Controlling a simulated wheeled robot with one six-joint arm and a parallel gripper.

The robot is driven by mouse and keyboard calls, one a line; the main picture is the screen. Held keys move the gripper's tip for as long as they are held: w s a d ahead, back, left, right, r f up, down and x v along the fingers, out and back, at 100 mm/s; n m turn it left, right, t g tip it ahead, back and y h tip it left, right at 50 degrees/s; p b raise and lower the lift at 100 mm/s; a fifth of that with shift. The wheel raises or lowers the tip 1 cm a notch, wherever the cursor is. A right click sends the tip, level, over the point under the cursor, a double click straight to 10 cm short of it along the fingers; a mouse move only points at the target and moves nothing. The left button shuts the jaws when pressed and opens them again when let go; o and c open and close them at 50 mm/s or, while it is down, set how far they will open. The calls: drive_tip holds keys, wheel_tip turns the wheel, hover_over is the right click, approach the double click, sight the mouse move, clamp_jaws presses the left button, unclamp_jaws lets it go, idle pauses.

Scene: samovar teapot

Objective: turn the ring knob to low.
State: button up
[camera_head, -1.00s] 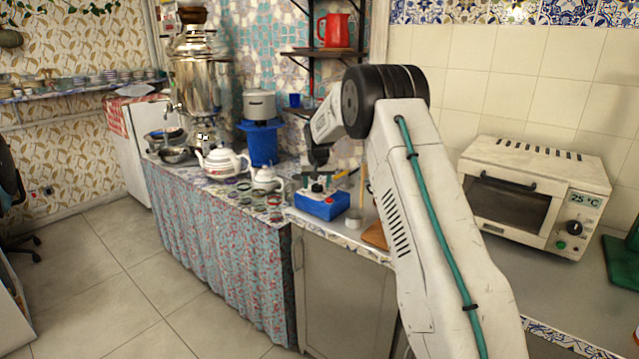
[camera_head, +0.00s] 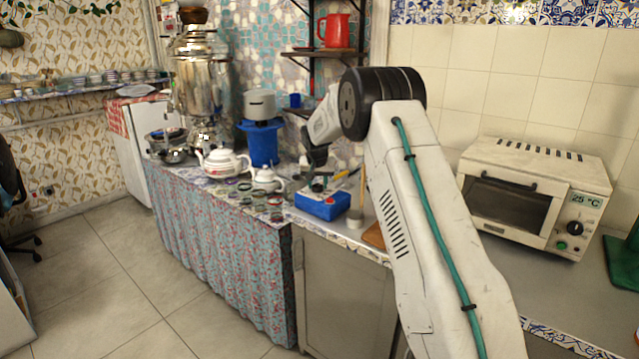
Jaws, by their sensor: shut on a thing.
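A small blue box (camera_head: 322,206) stands on the counter near its front edge, left of my arm. My gripper (camera_head: 318,182) points down at the top of this box. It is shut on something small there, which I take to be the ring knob. The jaws hide the knob, and its setting cannot be read.
A white teapot (camera_head: 222,163) and a smaller white pot (camera_head: 266,178) stand left of the box among several small dishes. A grey cup (camera_head: 354,218) stands close at its right. The samovar (camera_head: 201,85) is farther back, and a toaster oven (camera_head: 535,195) is at right.

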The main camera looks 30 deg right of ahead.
drive_tip(key=m, duration=0.2)
drive_tip(key=m+g+h, duration=0.1)
drive_tip(key=m, duration=0.1)
drive_tip(key=shift+w+a, duration=0.1)
drive_tip(key=shift+a, duration=0.1)
drive_tip(key=shift+w+a+m+g, duration=0.15)
drive_tip(key=shift+m+g, duration=0.45)
drive_tip(key=shift+m, duration=0.9)
drive_tip(key=shift+a+r+h, duration=0.1)
drive_tip(key=shift+a+h, duration=0.05)
drive_tip(key=shift+h, duration=0.15)
drive_tip(key=o, duration=1)
drive_tip(key=shift+w, duration=0.1)
drive_tip(key=shift+d, duration=0.25)
drive_tip(key=shift+v, duration=3.85)
